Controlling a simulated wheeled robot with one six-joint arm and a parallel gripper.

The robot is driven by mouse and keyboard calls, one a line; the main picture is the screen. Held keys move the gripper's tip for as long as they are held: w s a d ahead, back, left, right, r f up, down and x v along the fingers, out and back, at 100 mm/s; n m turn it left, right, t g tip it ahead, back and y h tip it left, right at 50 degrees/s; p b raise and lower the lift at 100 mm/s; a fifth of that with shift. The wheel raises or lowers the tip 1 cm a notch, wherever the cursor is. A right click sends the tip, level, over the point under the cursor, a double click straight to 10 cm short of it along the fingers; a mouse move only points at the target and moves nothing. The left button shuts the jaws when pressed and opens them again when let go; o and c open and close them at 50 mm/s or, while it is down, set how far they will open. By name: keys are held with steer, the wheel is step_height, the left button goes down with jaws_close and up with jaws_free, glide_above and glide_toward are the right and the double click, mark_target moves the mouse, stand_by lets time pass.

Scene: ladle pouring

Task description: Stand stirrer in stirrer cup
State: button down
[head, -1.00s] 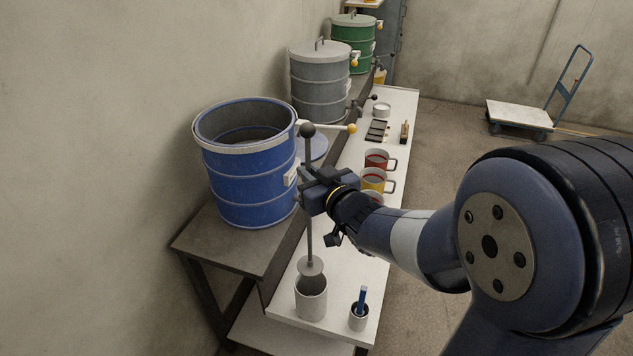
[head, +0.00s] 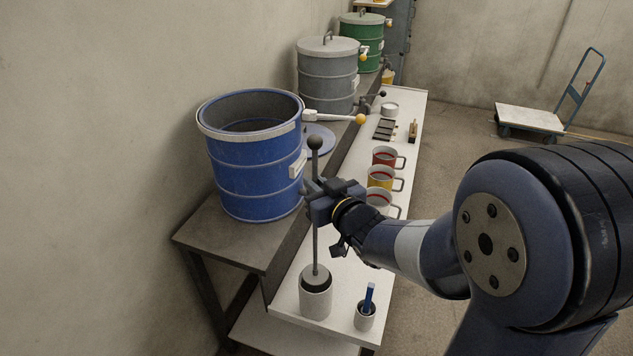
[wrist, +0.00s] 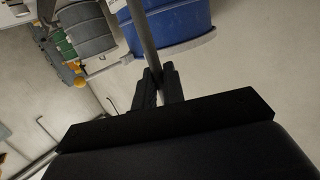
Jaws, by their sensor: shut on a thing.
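The stirrer is a thin grey rod (head: 315,238) with a dark ball on top, and it stands close to upright. My gripper (head: 316,198) is shut on the rod in its upper half, below the ball. The stirrer cup (head: 316,302) is a pale grey cylinder at the near end of the white bench. The rod's lower end goes into the cup's dark mouth. Its disc is hard to make out there, and I cannot tell whether it touches the bottom. In the wrist view the rod (wrist: 140,35) passes between the fingers (wrist: 158,88).
A small cup (head: 365,318) with a blue-handled tool stands right of the stirrer cup. An open blue drum (head: 252,170) stands left of my gripper, its yellow-knobbed lever (head: 335,118) behind the rod. Several mugs (head: 380,178) line the white bench (head: 345,262) beyond.

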step_height(320, 180, down, 10)
steer(key=b, duration=1)
steer(key=shift+f, duration=0.25)
steer(key=c, duration=1.4)
jaws_free()
steer(key=v, duration=1)
steer(key=shift+s+d+p, duration=0.2)
steer(key=shift+s+p, duration=0.15)
steer(key=shift+w, duration=0.1)
steer(key=w+a+r+p, duration=0.1)
steer(key=w+a+p, duration=0.1)
steer(key=w+a, duration=0.3)
steer(key=shift+w, duration=2.15)
